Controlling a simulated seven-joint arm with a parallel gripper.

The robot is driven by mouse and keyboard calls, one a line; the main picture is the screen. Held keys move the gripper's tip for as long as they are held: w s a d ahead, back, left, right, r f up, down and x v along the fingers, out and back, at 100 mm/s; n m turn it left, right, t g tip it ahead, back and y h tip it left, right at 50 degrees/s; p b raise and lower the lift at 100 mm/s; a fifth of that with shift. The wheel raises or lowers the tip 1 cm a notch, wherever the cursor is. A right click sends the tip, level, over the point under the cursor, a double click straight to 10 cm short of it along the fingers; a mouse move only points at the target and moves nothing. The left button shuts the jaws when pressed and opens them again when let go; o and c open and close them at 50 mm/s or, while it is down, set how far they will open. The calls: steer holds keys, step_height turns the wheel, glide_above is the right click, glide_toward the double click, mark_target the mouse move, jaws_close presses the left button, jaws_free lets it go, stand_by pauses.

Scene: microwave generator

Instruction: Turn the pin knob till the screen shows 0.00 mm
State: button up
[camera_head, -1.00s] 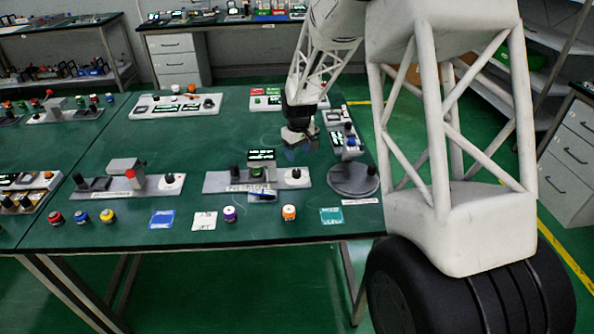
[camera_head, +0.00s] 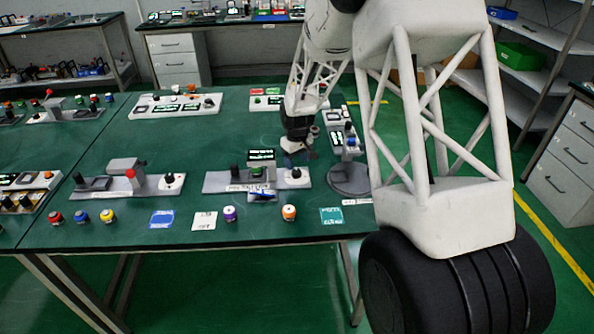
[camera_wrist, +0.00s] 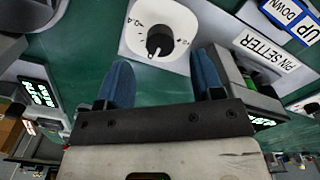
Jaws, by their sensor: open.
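The pin knob (camera_wrist: 160,42) is a small black knob with a white pointer line on a white dial plate (camera_wrist: 180,18) in the wrist view. In the head view the dial plate (camera_head: 298,183) sits at the right end of the grey pin setter (camera_head: 222,182). A "PIN SETTER" label (camera_wrist: 266,50) lies beside it in the wrist view. My gripper (camera_wrist: 163,70) is open and empty, its two blue fingers pointing toward the knob, which shows beyond and between their tips. In the head view my gripper (camera_head: 296,150) hangs above the knob. The screen (camera_head: 262,155) is lit, its digits unreadable.
A device on a round grey base (camera_head: 350,180) stands close on the right. Another grey device (camera_head: 125,182) stands to the left. Small coloured buttons and cards line the table's front edge.

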mark_target(296, 172)
steer(key=shift+f, duration=2.35)
steer(key=shift+c, duration=0.2)
steer(key=c, duration=0.9)
steer(key=shift+m, duration=0.4)
steer(key=m, duration=0.8)
steer(key=shift+a+m, duration=0.1)
steer(key=shift+m, duration=0.2)
